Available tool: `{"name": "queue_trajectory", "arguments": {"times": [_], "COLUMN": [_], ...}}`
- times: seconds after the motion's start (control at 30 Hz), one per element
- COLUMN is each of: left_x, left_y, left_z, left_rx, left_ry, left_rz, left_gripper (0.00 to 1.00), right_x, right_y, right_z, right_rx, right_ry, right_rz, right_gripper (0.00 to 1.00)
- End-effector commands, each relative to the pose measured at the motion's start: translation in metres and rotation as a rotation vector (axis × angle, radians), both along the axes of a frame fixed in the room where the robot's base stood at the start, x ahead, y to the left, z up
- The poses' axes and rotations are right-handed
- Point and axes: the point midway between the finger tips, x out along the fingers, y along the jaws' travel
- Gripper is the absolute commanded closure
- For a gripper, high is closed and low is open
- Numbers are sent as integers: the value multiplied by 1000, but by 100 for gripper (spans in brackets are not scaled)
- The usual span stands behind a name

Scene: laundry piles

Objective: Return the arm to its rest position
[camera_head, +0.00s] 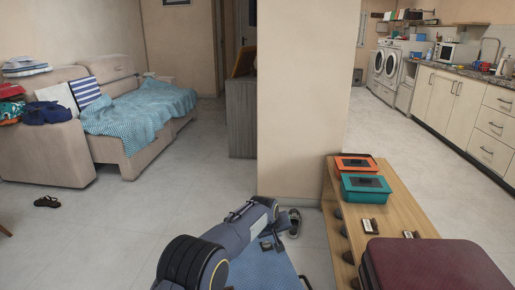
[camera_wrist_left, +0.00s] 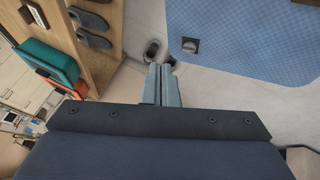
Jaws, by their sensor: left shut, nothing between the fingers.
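My left arm comes in from the bottom of the head view and reaches up and right. My left gripper (camera_head: 280,226) is at its end, low over the floor beside the wooden bench, and shows small there. In the left wrist view its two grey fingers (camera_wrist_left: 163,86) are pressed together with nothing between them. The fingertips point toward a dark shoe (camera_wrist_left: 152,50) on the floor, which also shows in the head view (camera_head: 294,222). My right gripper is not in view.
A wooden bench (camera_head: 338,215) stands on the right, bearing a teal box (camera_head: 367,188), an orange box (camera_head: 356,164) and a dark red case (camera_head: 435,265). A blue mat (camera_head: 265,272) lies below my arm. A sofa (camera_head: 45,155) is at the left. The middle floor is clear.

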Motion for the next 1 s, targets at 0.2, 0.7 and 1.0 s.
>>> {"name": "queue_trajectory", "arguments": {"times": [0.2, 0.7, 1.0], "left_x": [-24, -206, -347], "left_y": [104, 270, 303], "left_z": [77, 179, 176], "left_rx": [-50, -140, -128], "left_ry": [36, 58, 25], "left_rz": [65, 77, 41], "left_gripper": [100, 100, 100], "right_x": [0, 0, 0], "right_y": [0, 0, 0], "right_z": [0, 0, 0], "right_rx": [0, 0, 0], "right_ry": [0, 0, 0], "right_rz": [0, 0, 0], "right_gripper": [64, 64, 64]}}
